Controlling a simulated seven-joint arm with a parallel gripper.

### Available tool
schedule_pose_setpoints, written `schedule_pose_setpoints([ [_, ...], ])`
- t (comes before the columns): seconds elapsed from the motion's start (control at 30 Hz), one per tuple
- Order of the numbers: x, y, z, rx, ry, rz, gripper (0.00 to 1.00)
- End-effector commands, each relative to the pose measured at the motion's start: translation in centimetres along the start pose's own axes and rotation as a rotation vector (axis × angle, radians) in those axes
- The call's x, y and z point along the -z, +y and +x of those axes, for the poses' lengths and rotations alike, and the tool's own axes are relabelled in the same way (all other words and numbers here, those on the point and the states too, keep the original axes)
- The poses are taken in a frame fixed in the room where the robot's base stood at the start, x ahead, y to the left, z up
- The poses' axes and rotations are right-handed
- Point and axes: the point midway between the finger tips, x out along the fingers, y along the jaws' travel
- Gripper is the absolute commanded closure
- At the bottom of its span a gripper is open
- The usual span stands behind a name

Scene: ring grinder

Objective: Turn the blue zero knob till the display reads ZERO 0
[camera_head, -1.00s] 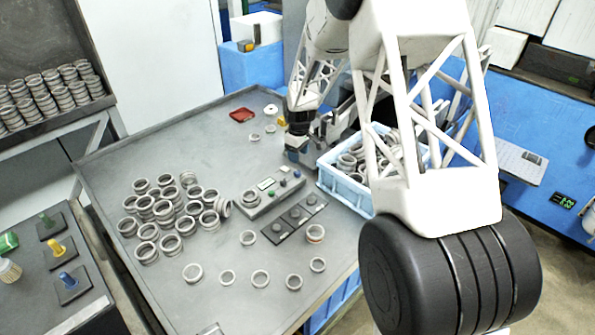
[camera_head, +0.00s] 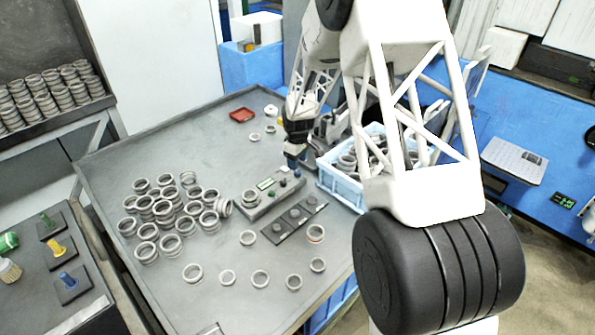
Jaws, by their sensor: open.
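The grey gauge box (camera_head: 270,199) stands on the grey table, with a ring on its left end. Its small display (camera_head: 266,184) shows a pale green patch; the reading is too small to make out. A green button (camera_head: 283,183) sits right of the display. The blue zero knob (camera_head: 297,174) is at the box's right end, small and partly crowded by my gripper. My gripper (camera_head: 294,165) points down just above and behind the knob, jaws open; I cannot tell whether the fingers are around it or touching it.
Many loose rings (camera_head: 165,210) lie left of the box. A dark plate (camera_head: 295,218) with round buttons lies in front of it. A light blue crate (camera_head: 345,185) of rings stands close to the right. A red dish (camera_head: 242,115) is at the back.

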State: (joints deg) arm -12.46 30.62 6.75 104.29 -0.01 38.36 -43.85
Motion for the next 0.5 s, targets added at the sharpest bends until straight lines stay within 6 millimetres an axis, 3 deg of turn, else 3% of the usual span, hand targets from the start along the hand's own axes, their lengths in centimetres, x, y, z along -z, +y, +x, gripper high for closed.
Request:
schedule_pose_setpoints([
  [0.2, 0.0, 0.0, 2.6, 0.001, -0.001, 0.000, 0.45],
  [0.5, 0.0, 0.0, 4.8, 0.000, -0.001, 0.000, 0.45],
])
